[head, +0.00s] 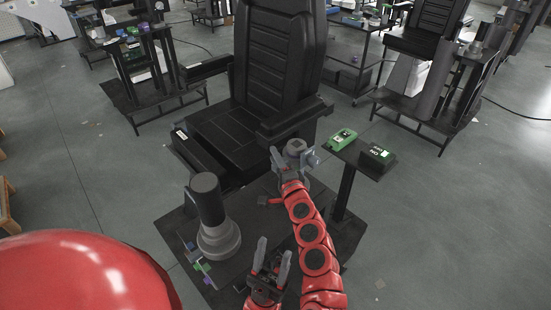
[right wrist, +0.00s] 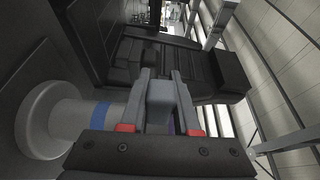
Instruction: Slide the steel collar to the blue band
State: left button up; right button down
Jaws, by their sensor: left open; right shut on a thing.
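The steel collar (head: 295,147) is a grey block on a column beside the black seat. My right gripper (head: 294,158) is shut on it. The right wrist view shows the collar (right wrist: 160,98) between the two fingers of the right gripper (right wrist: 163,88). The blue band (right wrist: 103,111) rings the pale shaft between the collar and the flared base (right wrist: 42,127). A short bare stretch of shaft separates band and gripper. In the head view my right arm hides the band. My left gripper (head: 270,262) is open and empty, low over the dark platform.
A second column (head: 207,196) with a dark top and grey base stands left of my left gripper. The black seat (head: 260,110) rises behind. Small coloured tags (head: 201,267) lie at the platform's left edge.

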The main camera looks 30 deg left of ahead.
dwell(0.3)
notch_tip(320, 180, down, 8)
jog(key=b, duration=0.8)
jog(key=shift+f, duration=0.15)
jog(key=shift+r, duration=0.2)
jog(key=c, duration=0.6)
grip_release()
jog(key=shift+c, duration=0.2)
